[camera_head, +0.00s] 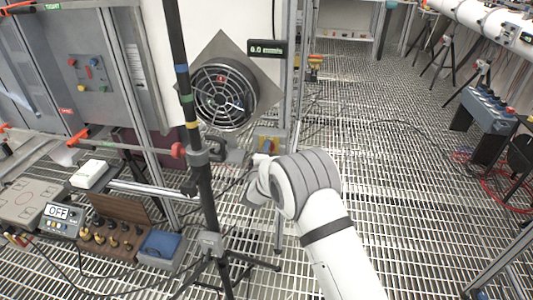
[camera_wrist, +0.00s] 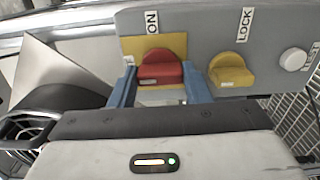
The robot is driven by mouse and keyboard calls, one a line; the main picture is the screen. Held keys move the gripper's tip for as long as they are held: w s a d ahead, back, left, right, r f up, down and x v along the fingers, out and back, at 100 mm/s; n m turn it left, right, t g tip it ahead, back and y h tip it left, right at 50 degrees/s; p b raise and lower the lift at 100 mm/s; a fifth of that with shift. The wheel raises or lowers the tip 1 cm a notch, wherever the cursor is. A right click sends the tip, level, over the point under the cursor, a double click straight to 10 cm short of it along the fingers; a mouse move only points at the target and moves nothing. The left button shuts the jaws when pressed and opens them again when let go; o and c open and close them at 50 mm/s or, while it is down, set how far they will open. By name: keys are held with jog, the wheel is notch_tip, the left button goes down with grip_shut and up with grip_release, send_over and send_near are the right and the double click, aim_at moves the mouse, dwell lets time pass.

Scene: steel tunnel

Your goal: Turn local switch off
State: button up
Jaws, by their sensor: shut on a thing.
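The local switch is a red knob (camera_wrist: 160,66) on a yellow plate, with the label ON above it, on a grey panel (camera_wrist: 200,25) in the wrist view. My gripper (camera_wrist: 159,88) has its two blue fingers on either side of the red knob and is shut on it.
A yellow knob (camera_wrist: 231,70) labelled LOCK and a white button (camera_wrist: 293,61) sit right of the red knob. A round fan (camera_head: 222,97) and a black tripod pole (camera_head: 205,190) stand left of my arm. A device (camera_head: 60,218) reads OFF. Grated floor on the right is mostly free.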

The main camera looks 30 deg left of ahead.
jog(key=o, duration=1)
jog(key=shift+s, duration=0.1)
jog(key=v, duration=0.7)
jog(key=shift+s, duration=0.3)
